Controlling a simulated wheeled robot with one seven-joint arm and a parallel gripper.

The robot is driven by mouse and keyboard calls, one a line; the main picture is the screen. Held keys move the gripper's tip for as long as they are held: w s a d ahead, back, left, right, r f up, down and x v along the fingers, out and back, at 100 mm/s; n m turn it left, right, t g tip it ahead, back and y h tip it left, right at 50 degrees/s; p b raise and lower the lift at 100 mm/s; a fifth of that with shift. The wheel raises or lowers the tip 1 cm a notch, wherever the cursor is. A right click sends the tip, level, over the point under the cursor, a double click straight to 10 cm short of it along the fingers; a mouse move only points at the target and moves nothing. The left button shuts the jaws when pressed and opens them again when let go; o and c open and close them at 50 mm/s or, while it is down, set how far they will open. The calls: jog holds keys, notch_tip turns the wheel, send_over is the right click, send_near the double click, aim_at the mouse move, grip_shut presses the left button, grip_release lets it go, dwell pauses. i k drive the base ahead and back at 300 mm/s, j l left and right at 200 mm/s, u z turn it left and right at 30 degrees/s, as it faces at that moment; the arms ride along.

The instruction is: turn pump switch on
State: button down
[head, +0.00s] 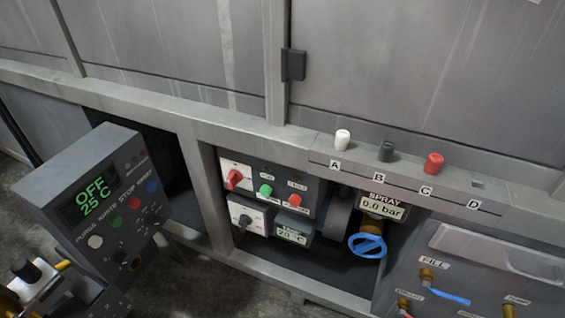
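Two rotary switches sit on white plates in the recess under the ledge. The upper one has a red knob (235,179), turned at a slant. The lower one has a dark grey knob (245,221). Their markings are too small to read, so I cannot tell which is the pump switch. Beside them on the grey control box are a green button (266,190) and a red button (294,200).
A control box (97,172) at left reads "OFF 25 C". A spray gauge (383,208) reads "0.0 bar" above a blue handwheel (367,245). White (342,138), dark (387,151) and red (433,163) pegs stand on the ledge. A valve panel (490,275) stands at lower right.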

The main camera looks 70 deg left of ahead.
aim_at(234, 177)
jog(key=u, duration=2.6)
